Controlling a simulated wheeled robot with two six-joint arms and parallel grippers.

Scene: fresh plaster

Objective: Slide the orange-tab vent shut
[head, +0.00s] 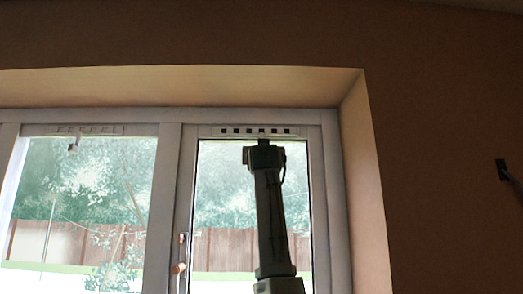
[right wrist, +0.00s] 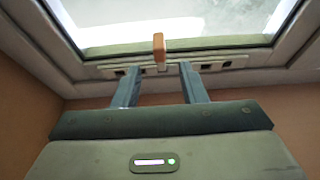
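The vent (head: 233,131) is a pale strip along the top of the right window, with a row of dark open slots. It also shows in the right wrist view (right wrist: 239,62), with dark slots on both sides of the tab. The orange tab (right wrist: 159,45) stands out from the vent between my right fingers. My right gripper (right wrist: 159,67) is open, with one finger on each side of the tab and a visible gap to each. In the head view my right gripper (head: 263,142) is raised to the vent and hides the tab. My left gripper is not in view.
The left window has a similar vent (head: 100,130) with fainter slots and a small hanging tab (head: 73,145). A window handle (head: 179,268) is on the middle frame. A dark fixture (head: 503,170) is on the right wall. The deep plaster reveal (head: 362,170) borders the window.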

